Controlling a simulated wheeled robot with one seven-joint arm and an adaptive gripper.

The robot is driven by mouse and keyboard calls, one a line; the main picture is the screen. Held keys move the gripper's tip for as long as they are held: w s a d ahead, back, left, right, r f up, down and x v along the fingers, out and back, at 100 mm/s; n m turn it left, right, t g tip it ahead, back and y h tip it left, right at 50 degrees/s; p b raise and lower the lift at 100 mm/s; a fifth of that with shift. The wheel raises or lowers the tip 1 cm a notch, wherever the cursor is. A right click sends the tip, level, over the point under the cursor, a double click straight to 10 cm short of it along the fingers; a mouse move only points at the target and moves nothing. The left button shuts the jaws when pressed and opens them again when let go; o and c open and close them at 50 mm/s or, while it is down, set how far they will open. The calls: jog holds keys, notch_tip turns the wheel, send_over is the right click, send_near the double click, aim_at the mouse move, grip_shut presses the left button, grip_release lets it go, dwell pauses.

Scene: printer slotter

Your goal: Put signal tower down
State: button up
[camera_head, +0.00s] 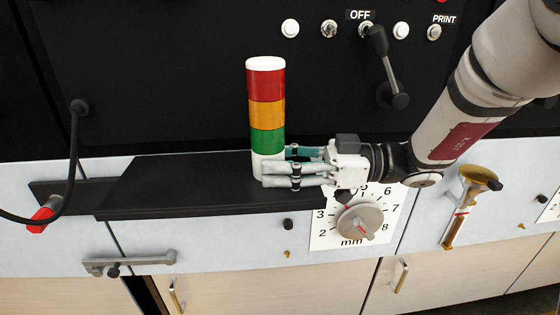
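The signal tower (267,103) stands upright, with a white cap, red, orange and green bands, and a white base. Its base is at the black shelf (190,190); whether it touches the shelf or hangs slightly above it I cannot tell. My gripper (278,168) comes in from the right, low on the tower. Its fingers lie on either side of the white base and appear closed around it. The near finger hides part of the base.
A black panel with a lever (388,65) and several switches rises behind. A dial (360,222) sits below my gripper, and a brass handle (465,205) to the right. A black cable (72,160) hangs at left. The shelf's left part is clear.

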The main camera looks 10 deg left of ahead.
jog(key=shift+s+f, duration=0.2)
jog(key=shift+f, duration=0.5)
jog(key=shift+r+p, duration=0.6)
jog(key=shift+p, duration=0.6)
jog(key=w+d+b, duration=0.1)
jog(key=w+d, duration=0.1)
jog(key=d, duration=1)
jog(key=s+m+g+h, duration=0.2)
jog(key=s+m+h, duration=0.6)
jog(key=s, duration=1)
jog(key=s+d+f+m+t+h, duration=0.2)
jog(key=s+d+m+t+h, duration=0.1)
jog(key=s+d+m+h, duration=0.1)
jog(key=s+d+f+m+t+h, duration=0.2)
jog(key=s+d+m+h, duration=0.2)
jog(key=d+m, duration=0.3)
jog(key=shift+s+d+m+t+h, duration=0.2)
jog(key=shift+d+m+t+h, duration=0.15)
jog(key=shift+d+h, duration=0.7)
jog(key=shift+d, duration=0.1)
